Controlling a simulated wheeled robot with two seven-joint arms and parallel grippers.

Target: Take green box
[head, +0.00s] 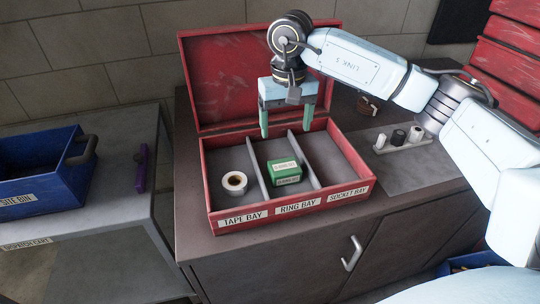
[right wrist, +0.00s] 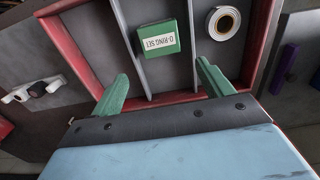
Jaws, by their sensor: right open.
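The green box (head: 285,171) has white labels and lies in the middle compartment, labelled RING BAY, of the open red case (head: 235,226). In the right wrist view the green box (right wrist: 159,39) shows a label reading O-RING SET. My right gripper (head: 287,130) is open and empty, pointing down over the back part of the case, behind and above the box. In the right wrist view its two green fingers (right wrist: 163,88) are spread wide, with the box beyond them and apart from them. My left gripper is not in view.
A tape roll (head: 234,183) lies in the TAPE BAY; the SOCKET BAY looks empty. The raised lid (head: 228,84) stands behind. A blue bin (head: 40,178) and a purple object (head: 142,168) are on the left cart.

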